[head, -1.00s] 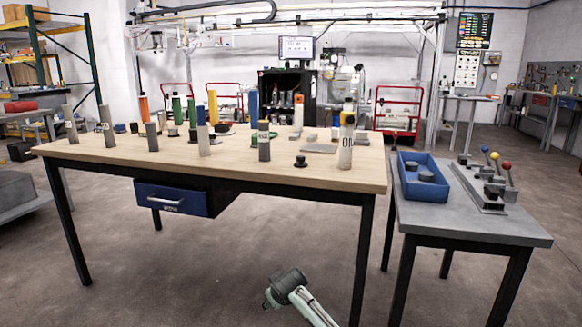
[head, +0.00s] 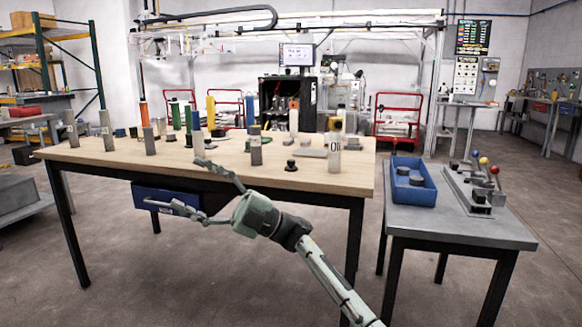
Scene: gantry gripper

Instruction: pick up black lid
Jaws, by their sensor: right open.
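A small black lid (head: 290,166), with a narrow knob on a wider base, stands on the wooden table (head: 330,185) near its front edge, right of centre. My right gripper (head: 172,181) is in front of the table's front edge, with its fingers spread wide and nothing between them. Its upper finger overlaps the tabletop edge in the picture, and its lower finger crosses the blue drawer. The gripper is left of the lid and apart from it. My left gripper is not in view.
A dark grey labelled bottle (head: 255,146) stands left of the lid, and a cream bottle (head: 334,155) stands to its right. A flat grey piece (head: 312,152) lies behind it. Several cylinders fill the table's back. A side table at right holds a blue bin (head: 414,196) and levers.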

